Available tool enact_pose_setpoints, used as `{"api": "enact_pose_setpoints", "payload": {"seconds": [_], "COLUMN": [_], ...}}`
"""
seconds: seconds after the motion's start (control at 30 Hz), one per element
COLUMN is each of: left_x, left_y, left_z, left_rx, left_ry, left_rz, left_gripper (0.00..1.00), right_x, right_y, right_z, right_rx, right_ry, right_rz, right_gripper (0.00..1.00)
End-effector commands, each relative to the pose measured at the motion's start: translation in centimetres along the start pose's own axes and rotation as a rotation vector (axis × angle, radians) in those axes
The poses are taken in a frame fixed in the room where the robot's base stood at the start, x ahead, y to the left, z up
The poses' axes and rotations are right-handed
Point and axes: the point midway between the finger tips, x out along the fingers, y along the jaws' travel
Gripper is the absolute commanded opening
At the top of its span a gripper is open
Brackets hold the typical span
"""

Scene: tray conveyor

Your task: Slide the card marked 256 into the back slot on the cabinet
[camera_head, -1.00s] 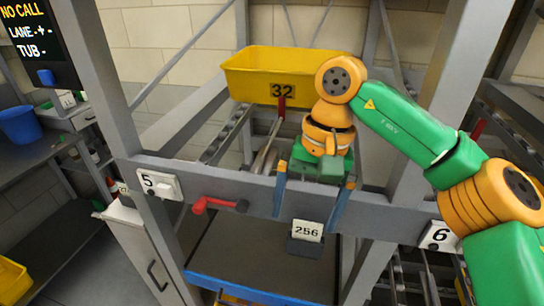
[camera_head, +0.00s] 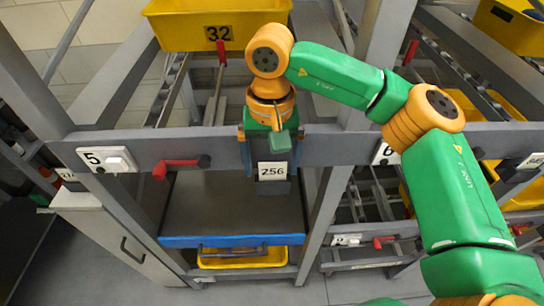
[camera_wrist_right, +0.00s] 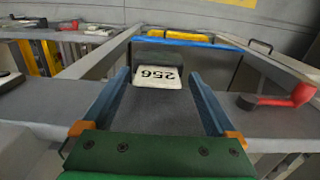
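The white card marked 256 (camera_head: 271,171) stands in a dark holder (camera_head: 273,187) on the front grey beam. It also shows, upside down, between my fingers in the right wrist view (camera_wrist_right: 158,77). My right gripper (camera_head: 270,160) is open, with its blue fingers to either side of the card. In the right wrist view (camera_wrist_right: 159,78) there are gaps between the card and both fingers. The pale cabinet (camera_head: 112,232) stands at the lower left. I cannot make out its back slot. My left gripper is out of view.
A red handle (camera_head: 178,166) sticks out from the beam left of the card, beside plate 5 (camera_head: 107,160). A grey shelf with a blue front edge (camera_head: 232,240) lies below. Yellow tub 32 (camera_head: 190,28) stands behind. Posts flank the bay.

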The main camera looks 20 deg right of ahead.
Motion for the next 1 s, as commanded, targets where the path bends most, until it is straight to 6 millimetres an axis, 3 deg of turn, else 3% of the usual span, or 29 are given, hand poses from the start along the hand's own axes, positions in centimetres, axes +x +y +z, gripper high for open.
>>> {"api": "enact_pose_setpoints", "payload": {"seconds": [0.03,0.27,1.0], "left_x": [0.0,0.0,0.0], "left_y": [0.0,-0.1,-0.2], "left_z": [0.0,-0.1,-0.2], "left_rx": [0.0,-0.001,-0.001], "left_ry": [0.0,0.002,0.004], "left_rz": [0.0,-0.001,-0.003], "left_gripper": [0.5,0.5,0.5], "right_x": [0.0,0.0,-2.8], "right_y": [0.0,0.0,0.0], "right_z": [0.0,0.0,0.0], "right_rx": [0.0,0.0,0.001], "right_ry": [0.0,0.0,0.001], "right_rz": [0.0,0.0,-0.001], "right_gripper": [0.76,0.14,0.14]}}
